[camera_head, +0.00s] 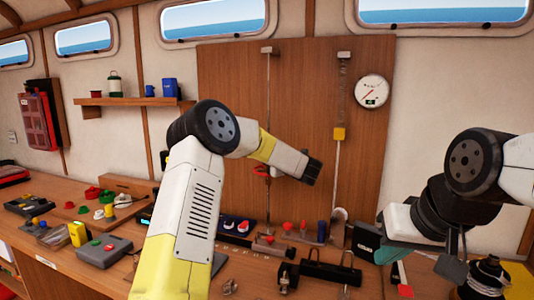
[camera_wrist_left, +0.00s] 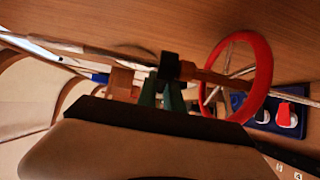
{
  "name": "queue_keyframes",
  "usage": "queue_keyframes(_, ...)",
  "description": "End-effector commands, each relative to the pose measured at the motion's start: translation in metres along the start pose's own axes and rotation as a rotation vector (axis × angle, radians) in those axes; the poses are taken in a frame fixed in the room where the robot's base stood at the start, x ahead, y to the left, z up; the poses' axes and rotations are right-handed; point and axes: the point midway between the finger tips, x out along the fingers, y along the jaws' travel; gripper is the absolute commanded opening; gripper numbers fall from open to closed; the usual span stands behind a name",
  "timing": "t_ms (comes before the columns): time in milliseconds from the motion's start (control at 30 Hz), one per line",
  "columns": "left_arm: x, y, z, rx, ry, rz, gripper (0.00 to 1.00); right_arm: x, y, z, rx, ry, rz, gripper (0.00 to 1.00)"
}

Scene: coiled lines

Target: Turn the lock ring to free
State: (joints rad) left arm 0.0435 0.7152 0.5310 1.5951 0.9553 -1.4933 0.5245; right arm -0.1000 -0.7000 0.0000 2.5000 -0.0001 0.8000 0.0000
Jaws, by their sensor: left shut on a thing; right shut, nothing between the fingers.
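A red ring with thin spokes (camera_wrist_left: 264,75) shows in the left wrist view; I cannot tell if it is the lock ring. In the head view a small red part (camera_head: 261,170) shows below my left forearm, by a thin upright rod (camera_head: 268,95) on the wooden board. My left gripper (camera_wrist_left: 163,88) has green fingers shut on a dark collar (camera_wrist_left: 170,65) at the end of a brown piece left of the ring. The forearm hides these fingers in the head view.
The wooden board (camera_head: 225,75) carries a round gauge (camera_head: 371,91) and a second rod with a yellow block (camera_head: 339,133). Several fittings stand on the bench below. A grey box (camera_head: 104,250) lies at the left, and a dark spool (camera_head: 486,278) stands at the right front.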

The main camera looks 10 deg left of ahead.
Motion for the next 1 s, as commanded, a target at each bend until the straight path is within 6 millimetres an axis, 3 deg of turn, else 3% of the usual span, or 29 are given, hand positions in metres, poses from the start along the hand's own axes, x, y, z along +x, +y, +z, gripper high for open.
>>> queue_keyframes(400, -0.0065, -0.0004, -0.0007, -0.001, 0.199, 0.0, 0.0, 0.0, 0.0, 0.0, 0.0, 0.0, 0.0, 0.0)
queue_keyframes(967, -0.0068, 0.0002, -0.0014, -0.001, 0.229, 0.0, 0.0, 0.0, 0.0, 0.0, 0.0, 0.0, 0.0, 0.0)
queue_keyframes(1000, -0.0068, 0.0002, -0.0013, -0.001, 0.229, 0.0, 0.13, 0.0, 0.0, 0.0, 0.0, 0.0, 0.0, 0.0)
